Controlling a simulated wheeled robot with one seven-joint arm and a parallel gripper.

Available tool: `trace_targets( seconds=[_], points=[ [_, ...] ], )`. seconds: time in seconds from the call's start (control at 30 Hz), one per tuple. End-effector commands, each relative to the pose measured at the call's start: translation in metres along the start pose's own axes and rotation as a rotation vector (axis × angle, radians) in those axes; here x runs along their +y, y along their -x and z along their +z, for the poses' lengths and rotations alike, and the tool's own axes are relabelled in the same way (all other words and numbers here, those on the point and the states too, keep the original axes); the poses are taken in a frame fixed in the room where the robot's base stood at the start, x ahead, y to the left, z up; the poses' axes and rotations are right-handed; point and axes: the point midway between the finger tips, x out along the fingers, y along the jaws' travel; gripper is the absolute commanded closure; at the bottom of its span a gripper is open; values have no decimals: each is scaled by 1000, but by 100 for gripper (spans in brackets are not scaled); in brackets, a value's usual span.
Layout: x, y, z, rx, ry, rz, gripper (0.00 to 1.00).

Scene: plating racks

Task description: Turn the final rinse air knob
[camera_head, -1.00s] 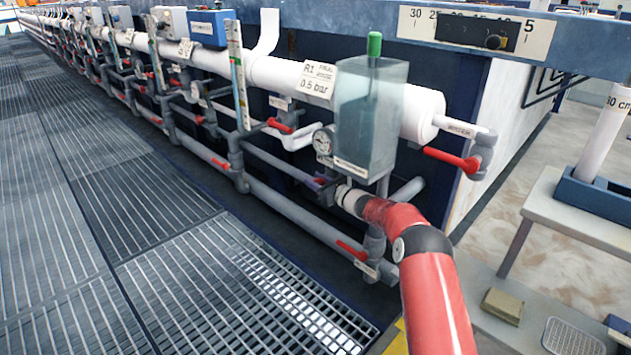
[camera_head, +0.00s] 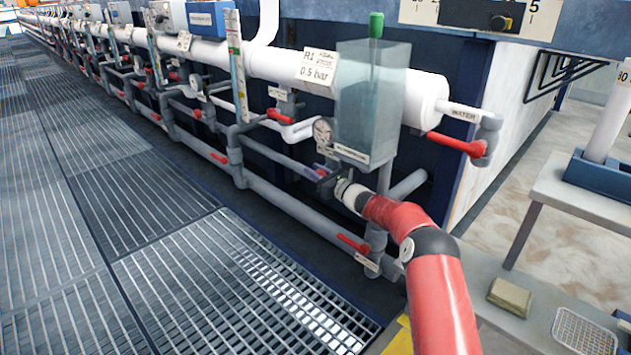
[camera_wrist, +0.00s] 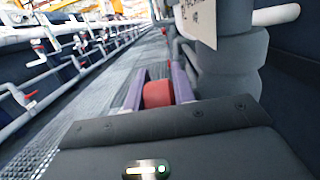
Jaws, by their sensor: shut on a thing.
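A red knob (camera_wrist: 157,93) sits between the two purple-grey fingers of my gripper (camera_wrist: 156,98) in the wrist view. The fingers are shut on it. In the head view my gripper (camera_head: 324,172) is at the pipework just below the round pressure gauge (camera_head: 323,131), and the knob itself is hard to make out there. A label (camera_head: 317,68) on the white pipe above reads R1, final rinse, 0.5 bar. My red arm reaches in from the lower right.
A clear tank (camera_head: 372,105) with a green top stands just above my gripper. Red-handled valves (camera_head: 455,144) and (camera_head: 353,243) are close by on grey pipes. Grating (camera_head: 230,290) covers the floor at left. A grey bench (camera_head: 585,195) stands at right.

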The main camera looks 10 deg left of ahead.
Motion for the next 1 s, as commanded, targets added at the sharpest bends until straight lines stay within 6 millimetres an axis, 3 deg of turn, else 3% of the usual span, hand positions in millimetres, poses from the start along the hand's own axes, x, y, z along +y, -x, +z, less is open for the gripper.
trace_targets(
  seconds=[0.03,0.57,0.6,0.67,1.0],
  points=[
    [0,2,-8,-27,-2,-1,97],
    [0,2,2,-107,0,-1,97],
    [0,2,2,-107,0,-1,73],
    [0,2,2,-107,0,-1,65],
    [-1,5,2,-106,0,-2,65]
  ],
)
